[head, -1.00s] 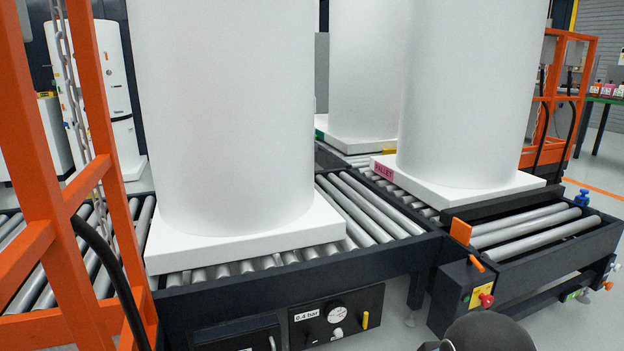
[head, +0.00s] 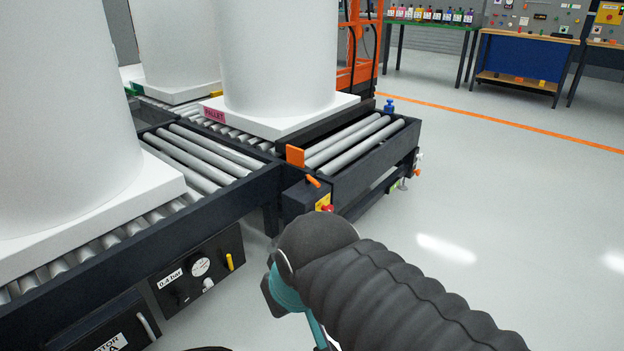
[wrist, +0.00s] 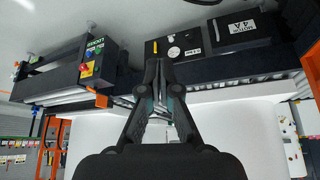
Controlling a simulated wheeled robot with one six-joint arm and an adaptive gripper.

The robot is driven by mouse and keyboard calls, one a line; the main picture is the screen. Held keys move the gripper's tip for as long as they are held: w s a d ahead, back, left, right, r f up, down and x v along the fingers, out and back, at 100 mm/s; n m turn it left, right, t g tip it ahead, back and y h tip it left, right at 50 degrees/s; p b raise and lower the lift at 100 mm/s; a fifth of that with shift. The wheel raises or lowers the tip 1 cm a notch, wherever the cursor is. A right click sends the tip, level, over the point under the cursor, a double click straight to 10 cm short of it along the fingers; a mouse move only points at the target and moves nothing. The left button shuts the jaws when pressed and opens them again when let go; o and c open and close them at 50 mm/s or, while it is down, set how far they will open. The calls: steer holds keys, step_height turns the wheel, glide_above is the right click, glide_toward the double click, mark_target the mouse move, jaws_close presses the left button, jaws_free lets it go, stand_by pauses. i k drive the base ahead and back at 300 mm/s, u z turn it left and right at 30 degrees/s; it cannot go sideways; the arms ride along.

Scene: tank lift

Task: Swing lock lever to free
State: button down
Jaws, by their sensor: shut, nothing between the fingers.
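A short orange lever (head: 313,181) stands out of the dark control box at the corner of the roller conveyor. I take it as the lock lever; no label for it is readable in the head view. An orange plate (head: 295,156) stands just behind it at the roller end. In the upside-down wrist view the control box (wrist: 84,52) is left of the fingers, with an orange part below it. My gripper (wrist: 160,68) is shut and empty, its tips together, apart from the box.
A red button on a yellow plate (head: 325,203) sits on the control box below the lever. A gauge panel (head: 200,268) with a yellow handle is on the conveyor's front. White tanks stand on pallets (head: 285,122) on the rollers. Floor at right is clear.

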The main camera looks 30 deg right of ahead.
mark_target(309, 178)
steer(key=k, duration=0.55)
steer(key=z, duration=1.1)
steer(key=i, duration=1.2)
steer(key=u, duration=0.7)
steer(key=i, duration=0.4)
steer(key=u, duration=0.4)
